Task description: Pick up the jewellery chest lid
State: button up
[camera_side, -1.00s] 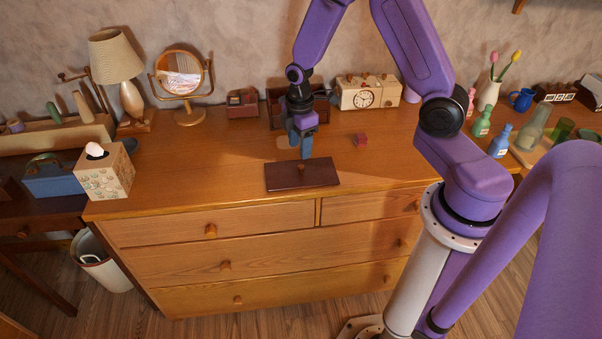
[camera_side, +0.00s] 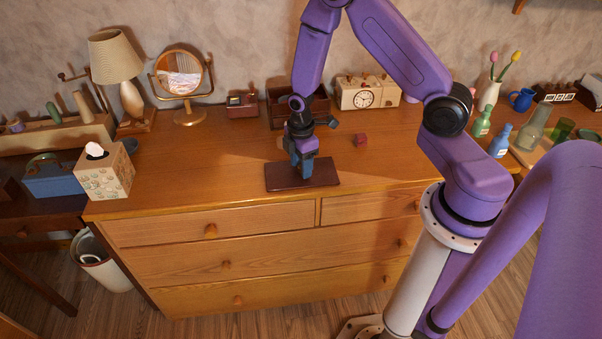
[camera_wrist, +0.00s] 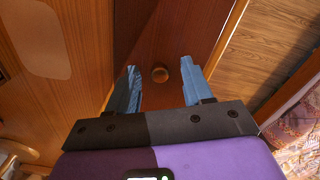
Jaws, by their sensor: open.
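The jewellery chest lid (camera_side: 285,179) is a flat dark reddish-brown panel lying on the dresser top near its front edge. My gripper (camera_side: 304,173) is low over the lid, pointing down. In the side view the fingers hide the knob. The open dark brown chest (camera_side: 284,112) stands behind, partly hidden by my arm.
A cream clock (camera_side: 363,98), a mirror (camera_side: 181,84) and a small red-brown box (camera_side: 242,104) stand along the back. A tissue box (camera_side: 105,172) and lamp (camera_side: 118,65) are at left. The dresser top (camera_side: 190,165) left of the lid is clear.

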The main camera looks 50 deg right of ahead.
grip_shut()
jog(key=shift+r, duration=0.1)
